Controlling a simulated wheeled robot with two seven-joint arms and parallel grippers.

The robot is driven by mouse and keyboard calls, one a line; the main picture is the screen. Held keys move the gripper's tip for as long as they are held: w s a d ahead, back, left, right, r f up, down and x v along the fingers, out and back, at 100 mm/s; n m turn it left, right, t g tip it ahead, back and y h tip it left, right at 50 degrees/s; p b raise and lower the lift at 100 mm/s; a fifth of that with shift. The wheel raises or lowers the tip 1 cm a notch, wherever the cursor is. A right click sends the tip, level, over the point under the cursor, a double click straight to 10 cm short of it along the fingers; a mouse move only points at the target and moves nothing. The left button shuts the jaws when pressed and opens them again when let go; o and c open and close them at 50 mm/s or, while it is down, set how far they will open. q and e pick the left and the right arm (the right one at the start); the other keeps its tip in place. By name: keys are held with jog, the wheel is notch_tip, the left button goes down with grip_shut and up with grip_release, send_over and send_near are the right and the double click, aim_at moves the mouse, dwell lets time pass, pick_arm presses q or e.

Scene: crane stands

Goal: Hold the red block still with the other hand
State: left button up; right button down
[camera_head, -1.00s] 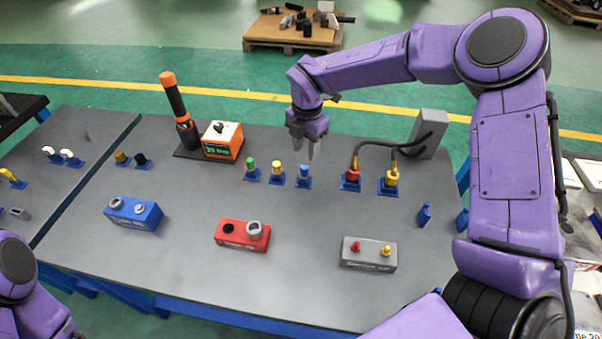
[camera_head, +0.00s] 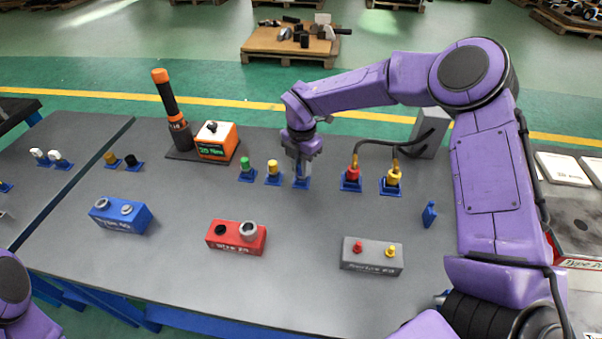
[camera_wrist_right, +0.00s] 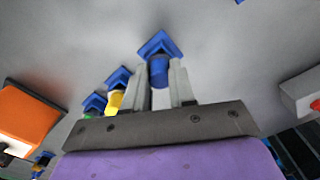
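The red block (camera_head: 236,237) sits on the grey table in the head view, with a dark hole and a grey metal ring on top. Nothing touches it. My right gripper (camera_head: 301,179) points down behind and right of it, over the blue plug. In the right wrist view its two fingers (camera_wrist_right: 163,85) are apart, with the blue plug (camera_wrist_right: 159,70) between them; firm contact cannot be made out. The plug stands in its blue square holder (camera_wrist_right: 152,42). My left gripper is out of view; only part of my left arm shows at the lower left.
Green (camera_head: 246,165) and yellow (camera_head: 273,170) plugs stand left of my right gripper. Cabled red (camera_head: 352,173) and yellow (camera_head: 393,177) plugs stand right. A blue block (camera_head: 121,216) and grey block (camera_head: 371,257) flank the red one. The orange box (camera_head: 216,142) stands behind. The table front is clear.

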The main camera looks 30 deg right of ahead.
jog(key=shift+r+p, duration=1.5)
jog(key=shift+r, duration=1)
